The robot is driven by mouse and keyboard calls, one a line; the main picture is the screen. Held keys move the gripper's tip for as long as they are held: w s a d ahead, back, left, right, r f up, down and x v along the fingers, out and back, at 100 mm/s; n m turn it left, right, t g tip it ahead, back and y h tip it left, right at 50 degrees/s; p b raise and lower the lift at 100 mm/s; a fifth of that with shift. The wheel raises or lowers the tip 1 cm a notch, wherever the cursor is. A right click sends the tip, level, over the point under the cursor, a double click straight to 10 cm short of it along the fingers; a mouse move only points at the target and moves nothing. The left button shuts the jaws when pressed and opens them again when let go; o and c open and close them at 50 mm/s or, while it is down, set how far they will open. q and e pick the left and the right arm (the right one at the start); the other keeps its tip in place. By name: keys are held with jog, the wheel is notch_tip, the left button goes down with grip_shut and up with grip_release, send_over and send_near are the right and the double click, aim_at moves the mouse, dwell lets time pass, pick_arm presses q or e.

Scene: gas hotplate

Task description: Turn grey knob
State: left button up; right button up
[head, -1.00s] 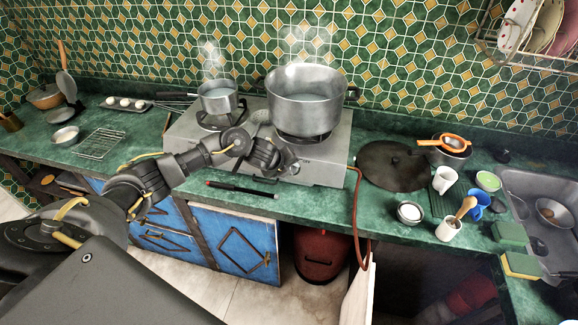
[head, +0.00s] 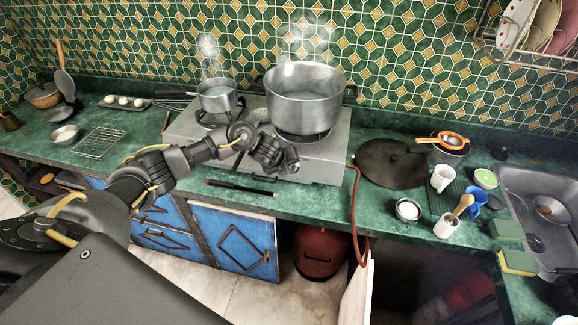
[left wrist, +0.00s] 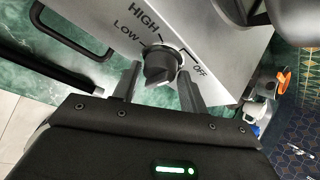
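The grey knob (left wrist: 160,66) sits on the steel front panel of the gas hotplate (head: 338,148), among the printed words HIGH, LOW and OFF in the left wrist view. My left gripper (left wrist: 158,77) is open, with one finger on each side of the knob. A gap shows beside the knob, and I cannot tell whether either finger touches it. In the head view my left gripper (head: 289,164) is at the hotplate's front and mostly hides the knob. My right gripper is in neither view.
A large steaming pot (head: 305,98) and a small steaming pan (head: 216,97) stand on the burners. A black and red lighter (head: 240,187) lies on the counter below my gripper. A red hose (head: 355,205) hangs right of the hotplate. A dark round lid (head: 392,165) lies farther right.

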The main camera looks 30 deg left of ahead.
pick_arm(q)
jog(key=shift+o, duration=1.3)
jog(key=p+v, duration=0.1)
jog(key=v, duration=0.9)
jog(key=shift+s+r, duration=0.2)
jog(key=shift+r, duration=0.15)
